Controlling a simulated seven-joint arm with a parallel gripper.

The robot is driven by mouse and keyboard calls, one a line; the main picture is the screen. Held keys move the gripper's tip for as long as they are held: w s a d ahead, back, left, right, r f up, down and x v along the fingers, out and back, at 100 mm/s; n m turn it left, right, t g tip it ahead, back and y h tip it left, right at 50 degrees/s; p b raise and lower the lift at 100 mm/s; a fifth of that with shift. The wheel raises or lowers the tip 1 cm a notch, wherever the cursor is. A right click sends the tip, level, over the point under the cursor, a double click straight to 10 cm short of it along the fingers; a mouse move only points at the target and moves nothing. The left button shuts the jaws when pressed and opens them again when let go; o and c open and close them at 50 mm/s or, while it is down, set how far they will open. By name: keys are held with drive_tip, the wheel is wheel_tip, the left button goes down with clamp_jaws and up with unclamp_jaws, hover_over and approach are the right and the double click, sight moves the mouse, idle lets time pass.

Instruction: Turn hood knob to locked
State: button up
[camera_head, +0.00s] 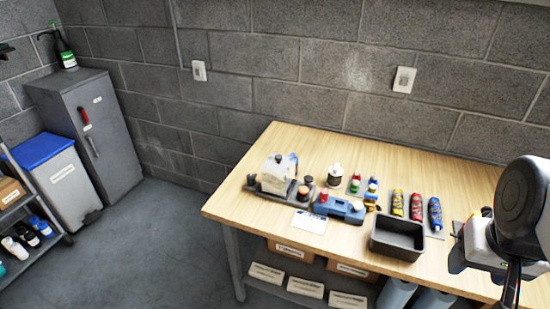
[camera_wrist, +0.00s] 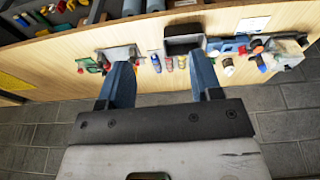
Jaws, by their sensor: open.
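A machine with a white hood (camera_head: 278,172) stands at the left end of the wooden table in the head view. A small blue part (camera_head: 293,157), which looks like the hood knob, sits on the hood's upper right side. Its setting is too small to read. In the wrist view the white hood (camera_wrist: 288,50) shows at the far right, with a blue part (camera_wrist: 261,62) on its near side. My gripper (camera_wrist: 160,62) is open and empty, its two blue fingers wide apart. It is far to the right of the machine in the head view, where my arm partly hides it.
A dark open bin (camera_head: 398,238) stands at the table's front edge. Red, yellow and blue tubes (camera_head: 416,206) lie behind it. A blue tool (camera_head: 341,208) and a white card (camera_head: 309,222) lie near the machine. The back of the table (camera_head: 300,140) is clear.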

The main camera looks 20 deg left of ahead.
drive_tip(key=w+a+n+h, duration=0.1)
drive_tip(key=w+a+n, duration=0.6)
drive_tip(key=w, duration=0.5)
drive_tip(key=w+a+n, duration=0.4)
drive_tip(key=w+a, duration=0.6)
drive_tip(key=w, duration=0.2)
drive_tip(key=n+h, duration=0.2)
drive_tip(key=n, duration=1.4)
hover_over(250, 176)
drive_tip(key=s+a, duration=0.2)
wheel_tip(250, 176, down, 23)
drive_tip(key=shift+f+t, duration=0.3)
drive_tip(key=shift+f, duration=0.1)
drive_tip(key=shift+x, duration=3.85)
